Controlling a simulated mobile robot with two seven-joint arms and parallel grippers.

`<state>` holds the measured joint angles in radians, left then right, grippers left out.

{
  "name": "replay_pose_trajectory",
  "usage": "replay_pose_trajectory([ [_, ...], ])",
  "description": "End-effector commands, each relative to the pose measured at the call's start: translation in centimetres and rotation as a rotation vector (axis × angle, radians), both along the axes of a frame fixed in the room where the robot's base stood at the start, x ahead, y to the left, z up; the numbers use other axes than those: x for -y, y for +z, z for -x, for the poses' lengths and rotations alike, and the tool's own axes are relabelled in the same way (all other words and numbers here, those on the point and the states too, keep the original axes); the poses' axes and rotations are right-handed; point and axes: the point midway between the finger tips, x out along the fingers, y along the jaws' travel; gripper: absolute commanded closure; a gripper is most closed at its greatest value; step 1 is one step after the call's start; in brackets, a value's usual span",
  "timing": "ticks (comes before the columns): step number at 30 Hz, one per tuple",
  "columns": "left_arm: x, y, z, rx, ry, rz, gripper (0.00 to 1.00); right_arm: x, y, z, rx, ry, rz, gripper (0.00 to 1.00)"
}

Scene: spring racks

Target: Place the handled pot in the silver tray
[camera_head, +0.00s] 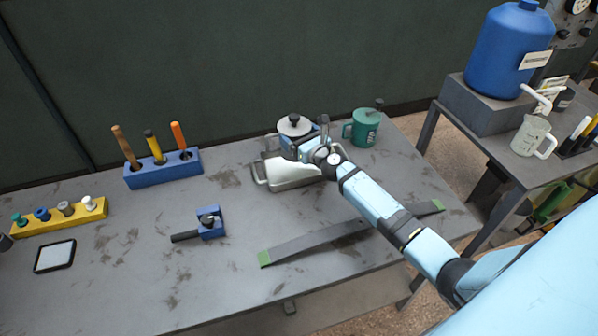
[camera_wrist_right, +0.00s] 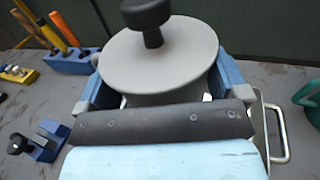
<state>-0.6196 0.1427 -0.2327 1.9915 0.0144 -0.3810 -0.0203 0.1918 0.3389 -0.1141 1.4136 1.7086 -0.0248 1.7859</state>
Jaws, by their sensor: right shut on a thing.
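The pot (camera_head: 294,124) has a round grey lid with a black knob and is at the back edge of the silver tray (camera_head: 262,178) in the head view. My right gripper (camera_head: 299,143) is shut on the pot. In the right wrist view, its blue fingers flank the pot (camera_wrist_right: 165,58) on both sides. The pot looks upright. I cannot tell whether it touches the tray or hangs above it. Its lower part and handle are hidden. A metal handle of the tray (camera_wrist_right: 279,135) shows at right in the right wrist view.
A green mug (camera_head: 364,130) stands right of the tray. A grey bar with green ends (camera_head: 310,244) lies in front, under my arm. A blue tool rack (camera_head: 165,172), a small blue block (camera_head: 211,223) and a yellow rack (camera_head: 62,218) are to the left.

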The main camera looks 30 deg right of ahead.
Motion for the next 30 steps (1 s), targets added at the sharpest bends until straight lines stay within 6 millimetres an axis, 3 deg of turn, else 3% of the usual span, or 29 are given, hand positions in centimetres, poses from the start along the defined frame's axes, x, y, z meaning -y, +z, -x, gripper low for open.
replay_pose_trajectory([
  [1, 0.3, -1.8, -0.2, 0.004, -0.005, 0.003, 0.56, -0.1, -2.0, 0.0, 0.002, 0.000, -0.003, 0.72],
  [7, 0.6, -4.4, -0.5, 0.013, -0.006, 0.008, 0.56, -0.1, -5.2, 0.0, 0.003, 0.000, -0.003, 0.72],
  [14, 0.3, -5.4, -0.5, 0.013, -0.001, 0.006, 0.56, 0.0, -6.4, 0.0, 0.002, -0.001, 0.000, 0.72],
  [22, 0.3, -8.3, -0.4, -0.002, 0.007, 0.015, 0.56, -0.1, -10.1, 0.0, 0.002, -0.001, -0.003, 0.72],
  [30, 0.4, -7.9, -0.6, -0.010, 0.012, 0.023, 0.56, 0.0, -10.3, 0.0, 0.003, 0.000, 0.000, 0.72],
])
